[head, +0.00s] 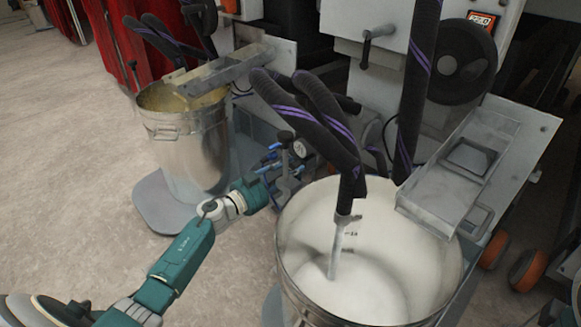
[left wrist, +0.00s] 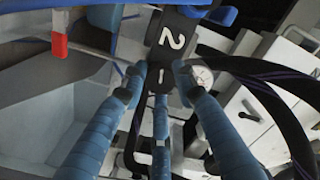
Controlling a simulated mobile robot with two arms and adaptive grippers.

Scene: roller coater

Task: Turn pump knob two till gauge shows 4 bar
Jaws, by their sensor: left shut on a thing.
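In the left wrist view a dark piece with a white 2 (left wrist: 172,40) sits just beyond my blue fingers; I take it for pump knob two's marking. My left gripper (left wrist: 160,78) is shut there on the knob, whose gripped part is mostly hidden by the fingers. In the head view my left gripper (head: 270,178) reaches in from the left among the pump fittings between the two buckets. A round white-faced gauge (head: 300,149) stands just beyond it. The gauge also shows beside the right finger in the left wrist view (left wrist: 203,76), but its reading is too small to tell. My right gripper is out of view.
A steel bucket of white liquid (head: 283,245) stands close on the right, with dark hoses (head: 318,120) and a metal pipe dipping in. Another steel bucket (head: 187,150) stands behind on the left. The machine (head: 372,75) fills the back. Open floor (head: 65,170) lies left.

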